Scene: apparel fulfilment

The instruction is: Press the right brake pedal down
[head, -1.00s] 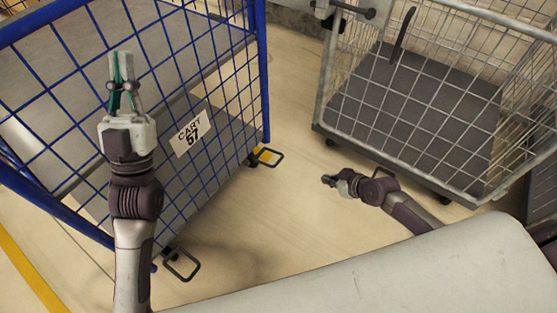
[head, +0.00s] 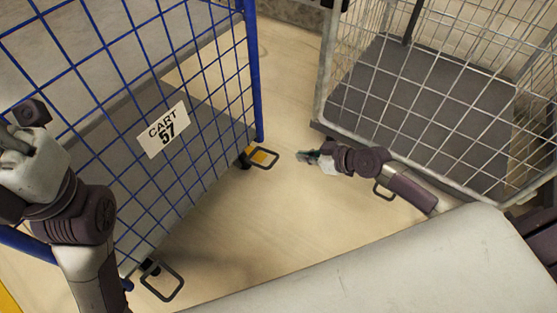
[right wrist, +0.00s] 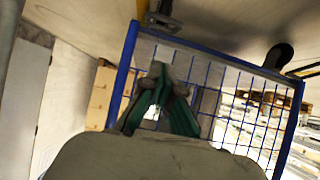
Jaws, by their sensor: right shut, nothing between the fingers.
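The right brake pedal (head: 263,157) is a black loop with a yellow pad at the foot of the blue cart's right corner post. It looks raised off the floor. The left pedal (head: 163,281), a similar black loop, is at the cart's near corner. My right gripper (head: 305,157) is shut and empty, low over the floor, just right of the right pedal with a gap between. In the right wrist view its green fingers (right wrist: 158,75) meet at the tips, with the blue cart frame beyond. My left gripper (head: 22,125) is at the left edge, its fingers unclear.
The blue mesh cart (head: 257,75) bears a "CART 57" sign (head: 164,130). A grey mesh cart (head: 318,100) stands at the right, behind my right arm. Bare floor (head: 240,215) lies between the carts. Another black loop (head: 384,190) shows beside my right forearm.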

